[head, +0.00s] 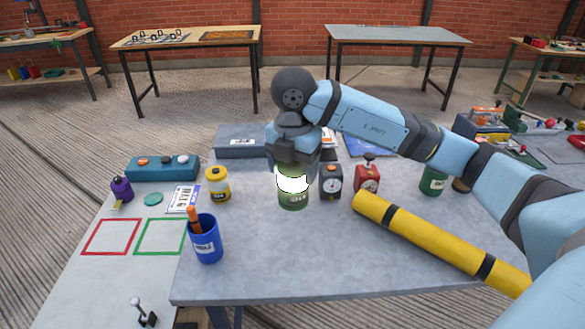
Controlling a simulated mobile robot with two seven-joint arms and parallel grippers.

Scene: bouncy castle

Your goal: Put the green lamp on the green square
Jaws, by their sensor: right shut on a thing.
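The green lamp (293,200) stands upright or hangs just above the middle of the grey table, with a bright white glowing band. My right gripper (293,172) comes down from above and is shut on it; its fingers hide the lamp's upper part. I cannot tell whether the lamp's base touches the table. The green square (161,251) is an empty outline on the lighter surface at the left, beside a red square outline (111,251). My left gripper is not in view.
A blue cup (206,246) stands between lamp and green square. A yellow jar (217,186), a black gauge box (331,182) and a red device (367,175) stand nearby. A yellow tube (435,240) lies at right. The table front is clear.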

